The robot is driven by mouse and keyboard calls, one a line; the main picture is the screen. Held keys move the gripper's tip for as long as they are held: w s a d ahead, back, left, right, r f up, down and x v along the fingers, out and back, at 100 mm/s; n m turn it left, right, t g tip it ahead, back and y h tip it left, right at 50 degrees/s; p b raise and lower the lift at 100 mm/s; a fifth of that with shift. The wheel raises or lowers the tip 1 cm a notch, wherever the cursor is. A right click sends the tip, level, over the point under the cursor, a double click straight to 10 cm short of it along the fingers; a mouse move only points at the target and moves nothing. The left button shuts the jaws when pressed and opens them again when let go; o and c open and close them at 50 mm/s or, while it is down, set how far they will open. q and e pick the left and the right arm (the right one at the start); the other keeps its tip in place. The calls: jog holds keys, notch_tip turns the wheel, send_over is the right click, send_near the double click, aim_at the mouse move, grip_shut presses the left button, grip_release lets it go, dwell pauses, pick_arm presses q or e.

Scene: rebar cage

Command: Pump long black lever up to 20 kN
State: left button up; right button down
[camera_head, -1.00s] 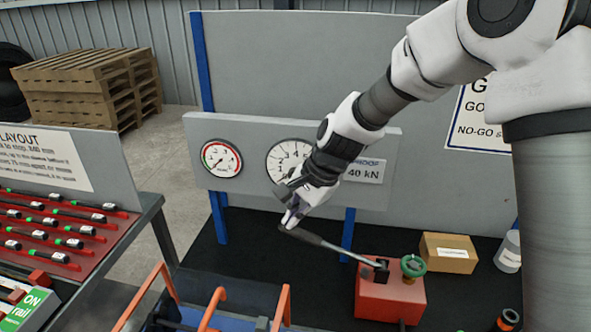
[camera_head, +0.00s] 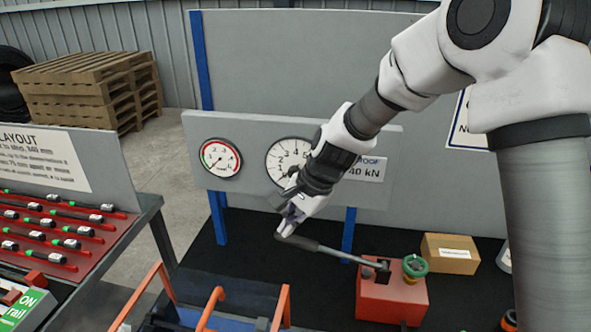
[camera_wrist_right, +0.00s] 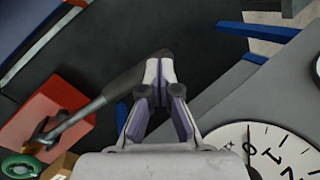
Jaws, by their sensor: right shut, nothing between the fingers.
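The long black lever (camera_head: 318,247) slopes from the red pump block (camera_head: 385,302) up to the left. My right gripper (camera_head: 285,228) is shut with nothing between its fingers, its tips at the upper side of the lever's free end. In the right wrist view the shut fingertips (camera_wrist_right: 158,68) overlap the end of the lever's black grip (camera_wrist_right: 132,88); whether they touch is hard to tell. The large white gauge (camera_head: 283,158) is partly covered by my right arm. In the right wrist view its dial (camera_wrist_right: 268,150) shows the needle near 0. My left gripper is out of view.
A green knob (camera_head: 415,266) tops the pump block. A cardboard box (camera_head: 450,254) stands behind right. Orange hooks (camera_head: 213,305) rise at front left.

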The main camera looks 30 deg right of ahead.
aim_at(286, 239)
jog(key=shift+f, duration=0.15)
jog(key=shift+w+a+f+b, duration=0.15)
jog(key=shift+f+b, duration=0.2)
jog(key=shift+f, duration=0.2)
jog(key=shift+w+a+f+b, duration=0.1)
jog(key=shift+f+b, duration=0.35)
jog(key=shift+f, duration=0.25)
jog(key=shift+f+b, duration=0.45)
jog(key=shift+f, duration=0.25)
